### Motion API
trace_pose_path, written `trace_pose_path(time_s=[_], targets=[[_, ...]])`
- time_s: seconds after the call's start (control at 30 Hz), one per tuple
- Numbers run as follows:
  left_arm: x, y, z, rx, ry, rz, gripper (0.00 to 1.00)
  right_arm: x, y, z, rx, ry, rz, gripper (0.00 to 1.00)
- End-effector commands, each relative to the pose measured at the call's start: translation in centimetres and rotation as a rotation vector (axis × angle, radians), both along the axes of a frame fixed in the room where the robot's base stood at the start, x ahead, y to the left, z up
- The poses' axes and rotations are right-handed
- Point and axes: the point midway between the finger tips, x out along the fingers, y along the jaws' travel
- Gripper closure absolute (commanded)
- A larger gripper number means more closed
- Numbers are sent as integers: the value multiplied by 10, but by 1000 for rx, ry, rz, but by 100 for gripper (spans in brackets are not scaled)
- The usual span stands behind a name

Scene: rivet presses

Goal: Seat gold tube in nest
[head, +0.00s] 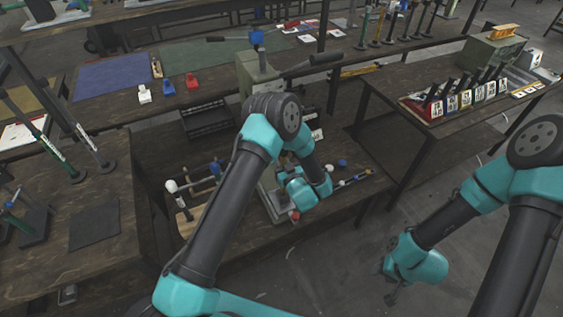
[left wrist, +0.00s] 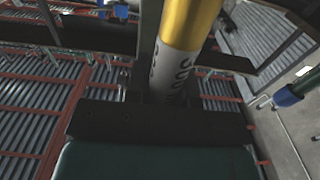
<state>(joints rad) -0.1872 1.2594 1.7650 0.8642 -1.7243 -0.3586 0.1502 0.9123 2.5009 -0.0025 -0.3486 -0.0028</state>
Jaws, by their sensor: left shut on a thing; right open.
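The gold tube (left wrist: 192,22) shows in the left wrist view, with a gold upper part and a pale lower band with black lettering. My left gripper (left wrist: 163,95) is shut on it, and the tube leans slightly in that view. In the head view my left wrist is in front of the rivet press (head: 256,68), over its base. It hides the left fingers and the held tube there. I cannot make out the nest. My right gripper (head: 392,296) is open and empty at lower right, low over the floor, away from the benches.
The press lever with a black grip (head: 315,61) sticks out to the right. A white-headed mallet (head: 172,186) lies left of the press. Small tools (head: 352,179) lie to its right.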

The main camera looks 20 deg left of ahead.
Motion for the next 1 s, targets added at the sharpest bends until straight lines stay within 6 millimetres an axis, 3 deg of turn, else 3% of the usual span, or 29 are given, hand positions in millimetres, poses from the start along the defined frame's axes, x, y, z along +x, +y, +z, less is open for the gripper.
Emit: trace_pose_path(time_s=[0.5, 0.53, 0.83, 1.0], targets=[[0, 0, -10, 0, 0, 0, 100, 0, 0, 0, 0, 0, 0, 57], [0, 0, -10, 0, -1, 0, 76, 0, 0, 0, 0, 0, 0, 57], [0, 0, -10, 0, 0, 0, 48, 0, 0, 0, 0, 0, 0, 57], [0, 0, -10, 0, 0, 0, 48, 0, 0, 0, 0, 0, 0, 57]])
